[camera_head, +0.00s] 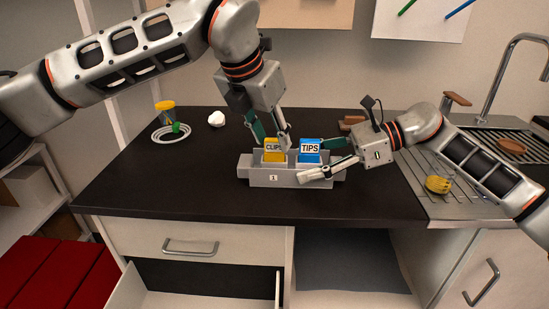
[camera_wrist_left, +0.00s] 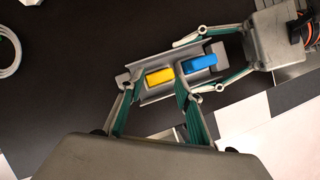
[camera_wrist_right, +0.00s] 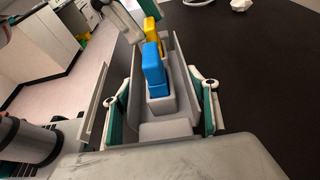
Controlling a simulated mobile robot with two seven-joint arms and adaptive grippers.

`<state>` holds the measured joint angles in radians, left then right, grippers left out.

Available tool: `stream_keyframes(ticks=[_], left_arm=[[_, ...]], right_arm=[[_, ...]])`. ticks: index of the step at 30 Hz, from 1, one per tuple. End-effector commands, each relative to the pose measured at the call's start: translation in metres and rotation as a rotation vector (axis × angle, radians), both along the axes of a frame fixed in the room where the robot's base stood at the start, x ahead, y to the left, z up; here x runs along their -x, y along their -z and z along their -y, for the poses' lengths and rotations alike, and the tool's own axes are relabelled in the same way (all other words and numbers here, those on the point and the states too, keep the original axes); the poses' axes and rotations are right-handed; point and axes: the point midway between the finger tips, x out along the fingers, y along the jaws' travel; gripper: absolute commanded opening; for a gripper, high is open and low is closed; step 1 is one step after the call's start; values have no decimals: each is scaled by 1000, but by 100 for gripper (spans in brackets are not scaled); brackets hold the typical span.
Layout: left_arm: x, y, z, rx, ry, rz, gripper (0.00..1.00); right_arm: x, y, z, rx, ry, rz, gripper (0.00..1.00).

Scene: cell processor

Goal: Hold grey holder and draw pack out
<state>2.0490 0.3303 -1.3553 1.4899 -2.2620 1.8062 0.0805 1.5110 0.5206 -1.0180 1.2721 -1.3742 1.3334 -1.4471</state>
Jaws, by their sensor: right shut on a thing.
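The grey holder (camera_head: 262,178) stands on the dark counter and carries a yellow pack marked CLIPS (camera_head: 270,157) and a blue pack marked TIPS (camera_head: 309,157). Both packs stand upright in it; they also show from above in the left wrist view, yellow (camera_wrist_left: 160,76) and blue (camera_wrist_left: 199,62). My left gripper (camera_head: 272,141) is open above the holder, its fingers to either side of the yellow pack. My right gripper (camera_wrist_right: 160,103) is shut on the holder, with one finger along each long side at the blue pack's end.
A sink drainer (camera_head: 480,165) with a yellow object (camera_head: 438,185) is at the right. A drawer below stands open.

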Motion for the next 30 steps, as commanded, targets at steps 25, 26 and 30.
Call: stream_keyframes(ticks=[25, 26, 30], left_arm=[[-7, 18, 4, 0, -1, -1, 0], [-7, 18, 4, 0, -1, 0, 0], [-7, 17, 4, 0, -1, 0, 0]], right_arm=[[0, 0, 0, 0, 0, 0, 15], [0, 0, 0, 0, 0, 0, 15], [0, 0, 0, 0, 0, 0, 15]])
